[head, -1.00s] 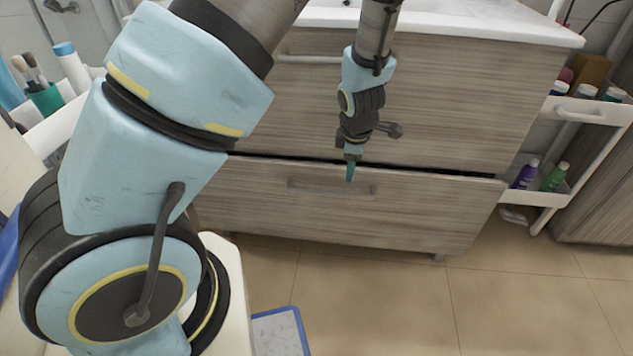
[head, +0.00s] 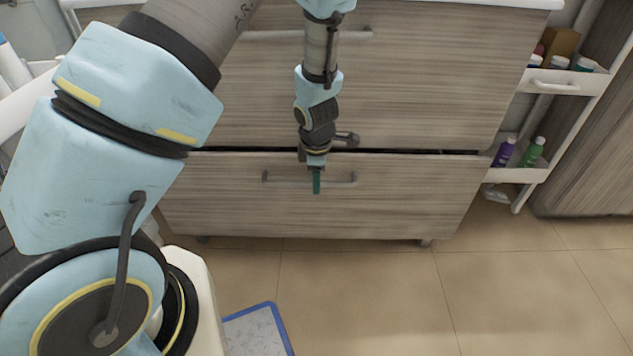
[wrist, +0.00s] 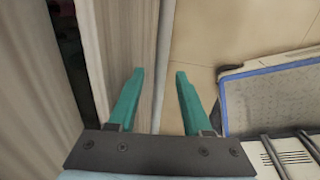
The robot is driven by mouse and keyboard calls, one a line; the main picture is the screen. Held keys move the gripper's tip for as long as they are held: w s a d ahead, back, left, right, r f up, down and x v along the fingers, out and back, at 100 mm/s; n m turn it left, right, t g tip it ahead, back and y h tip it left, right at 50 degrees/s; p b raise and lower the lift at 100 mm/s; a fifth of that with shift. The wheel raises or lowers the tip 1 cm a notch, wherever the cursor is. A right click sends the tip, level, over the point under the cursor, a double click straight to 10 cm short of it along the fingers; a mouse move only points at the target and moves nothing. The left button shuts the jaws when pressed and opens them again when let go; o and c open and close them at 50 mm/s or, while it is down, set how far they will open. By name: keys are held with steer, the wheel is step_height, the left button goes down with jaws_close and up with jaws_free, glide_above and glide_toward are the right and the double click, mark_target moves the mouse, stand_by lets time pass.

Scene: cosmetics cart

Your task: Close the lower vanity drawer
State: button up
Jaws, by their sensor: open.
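The lower vanity drawer (head: 400,205) has a wood-grain front and stands slightly out, with a dark gap along its top edge. Its grey bar handle (head: 341,181) runs across the upper part of the front. My gripper (head: 316,184) points down at the middle of the handle. In the wrist view my gripper (wrist: 158,90) has its two teal fingers apart and nothing clamped. A thin light bar, seemingly the handle (wrist: 163,60), runs between the fingers. The drawer front (wrist: 125,35) is on the left finger's side. Contact cannot be told.
The upper drawer (head: 420,80) is above, under a white top. A white side rack (head: 565,82) with bottles stands at right. A blue-edged mat or scale (head: 258,335) lies on the floor at front left. Tiled floor (head: 370,290) before the drawer is clear.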

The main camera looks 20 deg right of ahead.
jaws_close()
stand_by(0.4)
stand_by(1.1)
